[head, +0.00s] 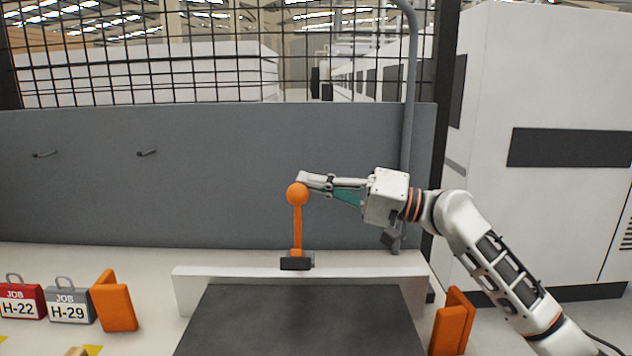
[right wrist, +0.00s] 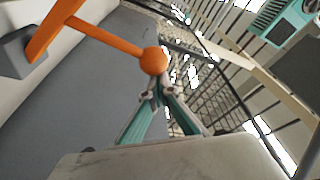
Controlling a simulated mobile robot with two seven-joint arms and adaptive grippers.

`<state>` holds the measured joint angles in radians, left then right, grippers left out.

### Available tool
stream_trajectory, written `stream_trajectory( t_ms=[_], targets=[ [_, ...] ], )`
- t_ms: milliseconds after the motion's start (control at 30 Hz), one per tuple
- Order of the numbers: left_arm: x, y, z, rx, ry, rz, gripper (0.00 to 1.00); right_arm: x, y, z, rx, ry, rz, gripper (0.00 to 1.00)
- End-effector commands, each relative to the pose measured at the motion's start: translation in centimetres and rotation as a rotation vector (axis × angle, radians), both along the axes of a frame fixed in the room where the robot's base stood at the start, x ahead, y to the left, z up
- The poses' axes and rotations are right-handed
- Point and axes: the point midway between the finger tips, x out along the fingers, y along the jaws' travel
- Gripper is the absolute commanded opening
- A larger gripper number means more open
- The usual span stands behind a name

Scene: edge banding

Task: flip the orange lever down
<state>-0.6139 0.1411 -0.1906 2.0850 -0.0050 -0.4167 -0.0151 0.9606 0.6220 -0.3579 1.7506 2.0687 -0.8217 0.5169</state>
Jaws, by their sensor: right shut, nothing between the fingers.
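The orange lever (head: 297,225) stands upright on a dark base (head: 296,263) at the back ledge, with a round orange knob (head: 297,194) on top. In the right wrist view the orange knob (right wrist: 153,61) is just past my fingertips, and the orange lever (right wrist: 105,38) runs off to the upper left. My right gripper (head: 302,181) comes in from the right and is shut and empty. Its fingertips are at the knob's upper right; I cannot tell whether they touch it. The right gripper (right wrist: 152,92) also shows in the right wrist view. My left gripper is not in view.
A dark flat surface (head: 300,325) lies in front of the white ledge (head: 200,285). Orange blocks (head: 114,302) (head: 453,322) stand on both sides. A grey panel (head: 220,180) rises behind; a white machine (head: 540,80) stands right.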

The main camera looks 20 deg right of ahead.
Motion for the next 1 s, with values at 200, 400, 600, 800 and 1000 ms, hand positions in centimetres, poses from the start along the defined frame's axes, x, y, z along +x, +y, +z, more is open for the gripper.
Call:
stream_trajectory(
  t_ms=[200, 400, 600, 800, 1000],
  targets=[
    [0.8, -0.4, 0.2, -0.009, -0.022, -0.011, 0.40, -3.3, 1.0, -1.8, -0.049, -0.139, 0.003, 0.00],
    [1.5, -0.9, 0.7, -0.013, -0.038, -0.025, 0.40, -5.8, 1.8, -2.7, -0.069, -0.231, 0.002, 0.00],
    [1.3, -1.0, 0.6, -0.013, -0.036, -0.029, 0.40, -7.8, 2.3, -3.5, -0.080, -0.260, 0.001, 0.00],
    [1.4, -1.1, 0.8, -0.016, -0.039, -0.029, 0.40, -8.9, 2.6, -4.3, -0.077, -0.259, 0.000, 0.00],
    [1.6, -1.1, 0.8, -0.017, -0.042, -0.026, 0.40, -9.5, 2.8, -4.7, -0.078, -0.259, 0.002, 0.00]
  ],
)
